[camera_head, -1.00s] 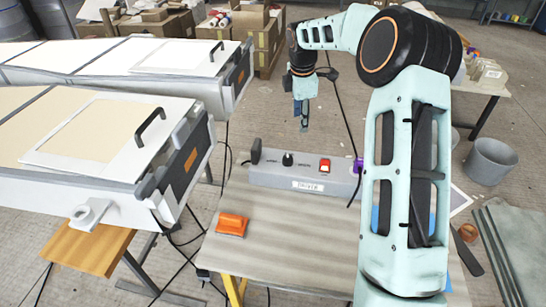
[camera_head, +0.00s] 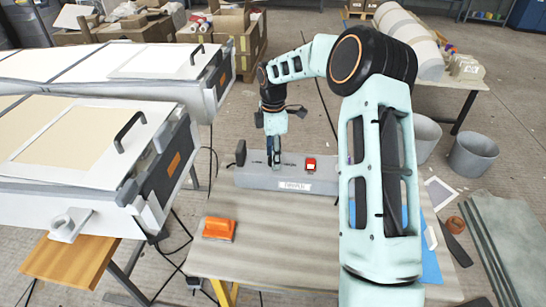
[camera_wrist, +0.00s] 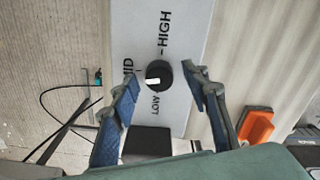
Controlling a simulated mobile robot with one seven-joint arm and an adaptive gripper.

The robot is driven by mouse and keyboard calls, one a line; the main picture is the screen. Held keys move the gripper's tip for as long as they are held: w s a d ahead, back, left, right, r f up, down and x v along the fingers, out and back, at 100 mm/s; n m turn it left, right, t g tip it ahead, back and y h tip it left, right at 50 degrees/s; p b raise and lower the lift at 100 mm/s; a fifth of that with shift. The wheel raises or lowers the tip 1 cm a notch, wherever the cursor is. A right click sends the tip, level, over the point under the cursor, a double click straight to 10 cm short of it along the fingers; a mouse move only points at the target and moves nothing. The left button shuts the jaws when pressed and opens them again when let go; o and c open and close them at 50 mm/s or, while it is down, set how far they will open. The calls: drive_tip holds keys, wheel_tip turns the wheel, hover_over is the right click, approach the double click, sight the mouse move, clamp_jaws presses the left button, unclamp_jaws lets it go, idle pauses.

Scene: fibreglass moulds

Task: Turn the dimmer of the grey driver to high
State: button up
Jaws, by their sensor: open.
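The grey driver (camera_head: 262,180) is a long box at the back of the table, with a front label. Its dimmer (camera_wrist: 158,75) is a round black knob with a white pointer. LOW, MID and HIGH are printed around it. The pointer faces left in the wrist view, about between LOW and MID. My gripper (camera_head: 272,160) is over the driver and hides the knob in the head view.
A red switch (camera_head: 310,164) is on the driver, right of my gripper. A black upright part (camera_head: 240,152) stands at its left end. An orange block (camera_head: 219,229) lies on the table (camera_head: 270,245). White mould benches (camera_head: 85,190) stand left, with dark cables beside them.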

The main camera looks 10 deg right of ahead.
drive_tip(key=shift+f, duration=0.15)
drive_tip(key=c, duration=1.1)
drive_tip(key=shift+c, duration=0.2)
